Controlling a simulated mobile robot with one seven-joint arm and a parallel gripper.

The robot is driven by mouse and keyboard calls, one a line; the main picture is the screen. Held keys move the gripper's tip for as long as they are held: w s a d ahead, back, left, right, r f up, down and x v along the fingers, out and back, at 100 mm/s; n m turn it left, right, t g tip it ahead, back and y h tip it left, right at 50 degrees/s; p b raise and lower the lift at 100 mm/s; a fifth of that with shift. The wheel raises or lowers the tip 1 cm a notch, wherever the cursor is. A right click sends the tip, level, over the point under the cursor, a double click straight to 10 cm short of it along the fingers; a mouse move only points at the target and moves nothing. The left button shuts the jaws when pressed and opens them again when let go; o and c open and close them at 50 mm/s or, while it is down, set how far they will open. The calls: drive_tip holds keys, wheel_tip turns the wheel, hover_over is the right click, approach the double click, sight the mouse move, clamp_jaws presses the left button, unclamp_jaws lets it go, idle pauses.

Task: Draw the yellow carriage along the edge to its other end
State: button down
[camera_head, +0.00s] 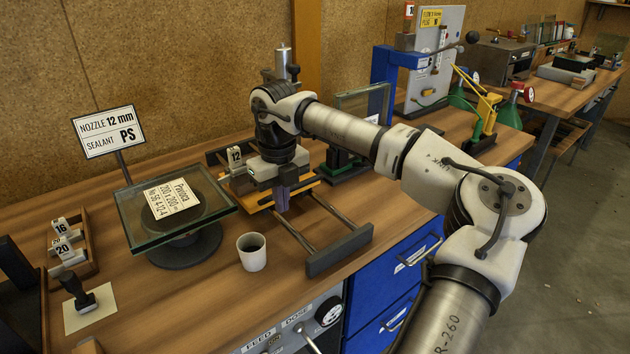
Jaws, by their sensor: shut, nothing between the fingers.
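A low slide frame with dark bars (340,250) lies on the bench. A yellow-orange piece (258,208) shows on it beneath my gripper; it looks like the carriage, but my gripper hides much of it. My gripper (282,203) points down over this frame, shut and empty, its fingertips in front of the yellow-orange piece. I cannot tell whether they touch it. A square glass pane (205,212) with a white label lies nearly level on a round dark stand (188,250), left of my gripper.
A white cup (251,252) stands close in front of the stand. A nozzle block marked 12 (235,155) is just left of my gripper. A nozzle rack (84,268), a stamp (78,293) and a sign (108,132) are at the left. Another glass pane (362,104) stands behind my arm.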

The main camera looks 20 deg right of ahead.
drive_tip(key=shift+w+a+r+p, duration=0.1)
drive_tip(key=shift+w+a+p, duration=0.5)
drive_tip(key=shift+w, duration=0.85)
drive_tip(key=shift+w+a+f+p, duration=0.1)
drive_tip(key=shift+w+a+p, duration=0.45)
drive_tip(key=shift+w, duration=0.9)
drive_tip(key=shift+w+a+r+p, duration=0.1)
drive_tip(key=shift+w+a+p, duration=0.45)
drive_tip(key=shift+w, duration=0.9)
drive_tip(key=shift+w+a+p, duration=0.25)
drive_tip(key=shift+w+p, duration=0.3)
drive_tip(key=shift+w, duration=0.2)
drive_tip(key=shift+w+a+p, duration=0.3)
drive_tip(key=shift+w+p, duration=0.3)
drive_tip(key=shift+w, duration=0.2)
drive_tip(key=shift+w+a+p, duration=0.25)
drive_tip(key=shift+w+p, duration=0.3)
drive_tip(key=shift+w, duration=0.4)
drive_tip(key=shift+s, duration=0.1)
drive_tip(key=shift+s+d, duration=0.25)
drive_tip(key=shift+s, duration=0.25)
wheel_tip(320, 180, up, 7)
drive_tip(key=p, duration=0.5)
